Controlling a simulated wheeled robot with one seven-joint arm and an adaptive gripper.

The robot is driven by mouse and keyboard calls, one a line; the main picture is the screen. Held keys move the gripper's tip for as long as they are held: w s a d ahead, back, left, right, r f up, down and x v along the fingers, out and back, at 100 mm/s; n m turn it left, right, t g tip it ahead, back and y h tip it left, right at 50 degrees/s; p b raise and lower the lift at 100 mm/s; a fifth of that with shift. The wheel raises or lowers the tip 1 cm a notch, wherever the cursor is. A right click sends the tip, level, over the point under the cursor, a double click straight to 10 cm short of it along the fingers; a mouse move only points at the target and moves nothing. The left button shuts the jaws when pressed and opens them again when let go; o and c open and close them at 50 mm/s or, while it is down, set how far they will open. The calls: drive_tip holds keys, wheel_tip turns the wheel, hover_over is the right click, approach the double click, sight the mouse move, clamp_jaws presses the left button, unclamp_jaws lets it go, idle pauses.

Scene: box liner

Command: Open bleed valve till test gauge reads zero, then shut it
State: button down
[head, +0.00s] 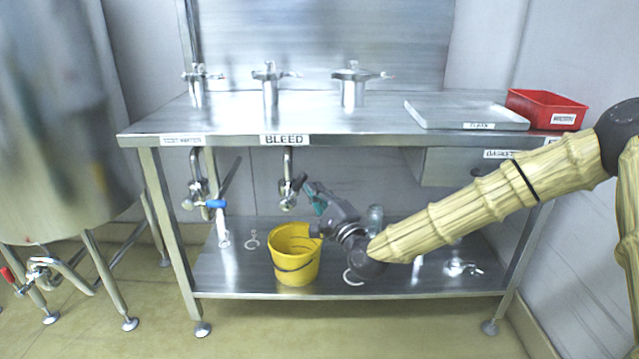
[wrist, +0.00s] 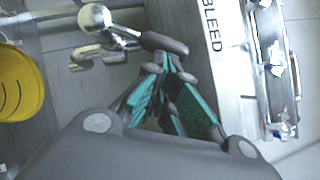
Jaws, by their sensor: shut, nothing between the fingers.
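The bleed valve (head: 287,190) hangs on a pipe beneath the table edge, under the BLEED label (head: 284,140). In the wrist view the valve (wrist: 95,50) has a round metal knob and a dark lever handle (wrist: 163,42). My gripper (head: 312,188) is just right of the valve, its fingers shut and empty. In the wrist view the gripper (wrist: 170,66) has its fingertips close to the lever's end; whether they touch it I cannot tell. No test gauge dial can be read in either view.
A yellow bucket (head: 283,268) stands on the lower shelf below the valve. Another valve with a blue handle (head: 216,204) hangs to the left. Metal fittings (head: 268,88), a tray (head: 465,114) and a red bin (head: 545,105) are on the tabletop. A large tank (head: 50,150) stands left.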

sight(304, 181)
drive_tip(key=shift+a+r+n+g+h+p, duration=0.15)
drive_tip(key=shift+a+r+n+g+p, duration=0.55)
drive_tip(key=shift+n+p, duration=0.65)
drive_tip(key=shift+a+r+n+g+h+p, duration=0.15)
drive_tip(key=shift+a+r+n+g+p, duration=0.6)
drive_tip(key=shift+p, duration=1)
drive_tip(key=shift+d+f, duration=0.1)
drive_tip(key=shift+d, duration=0.1)
